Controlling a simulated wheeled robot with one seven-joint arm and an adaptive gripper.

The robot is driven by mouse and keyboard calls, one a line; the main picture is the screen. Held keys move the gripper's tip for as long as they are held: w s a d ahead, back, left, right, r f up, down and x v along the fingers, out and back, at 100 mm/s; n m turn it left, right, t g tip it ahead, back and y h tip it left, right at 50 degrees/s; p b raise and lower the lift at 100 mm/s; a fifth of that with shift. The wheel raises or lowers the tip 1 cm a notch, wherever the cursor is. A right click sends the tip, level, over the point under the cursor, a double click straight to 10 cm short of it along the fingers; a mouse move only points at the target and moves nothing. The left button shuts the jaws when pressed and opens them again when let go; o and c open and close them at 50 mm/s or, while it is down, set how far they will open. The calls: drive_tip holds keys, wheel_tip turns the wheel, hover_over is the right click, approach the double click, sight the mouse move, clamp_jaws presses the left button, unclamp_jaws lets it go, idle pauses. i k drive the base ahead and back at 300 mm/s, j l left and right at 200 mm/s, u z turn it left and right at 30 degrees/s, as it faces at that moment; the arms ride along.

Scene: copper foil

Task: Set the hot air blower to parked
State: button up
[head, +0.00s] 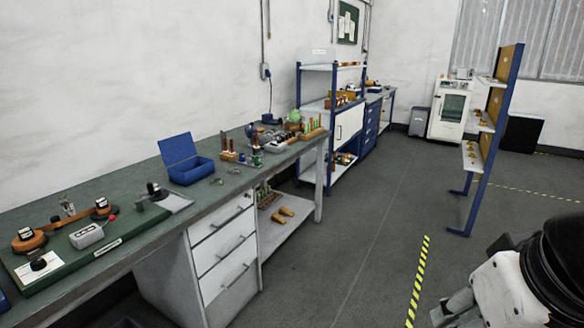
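I cannot tell for certain which thing is the hot air blower. A small light grey box (87,235) with a red-tipped part sits on a dark green board (62,271) at the near left of the workbench. Copper-coloured rolls (29,239) and (102,208) stand on the same board, with a copper-coloured strip between them. A black knob (39,264) sits on a white plate there. My gripper (455,307) shows only in part at the lower right, over the floor and away from the bench. Its fingertips are too unclear to judge.
The green-topped workbench (228,190) runs along the left wall. It carries an open blue box (188,167) and a cluster of small parts. A blue shelf rack (330,104) stands beyond. A blue-framed panel (490,130) stands right. The middle floor is clear.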

sight(250, 130)
drive_tip(key=i, duration=2.15)
drive_tip(key=i+u, duration=0.1)
drive_tip(key=i, duration=0.9)
drive_tip(key=i+l+u, duration=0.1)
drive_tip(key=i, duration=0.9)
drive_tip(key=i+l+u, duration=0.2)
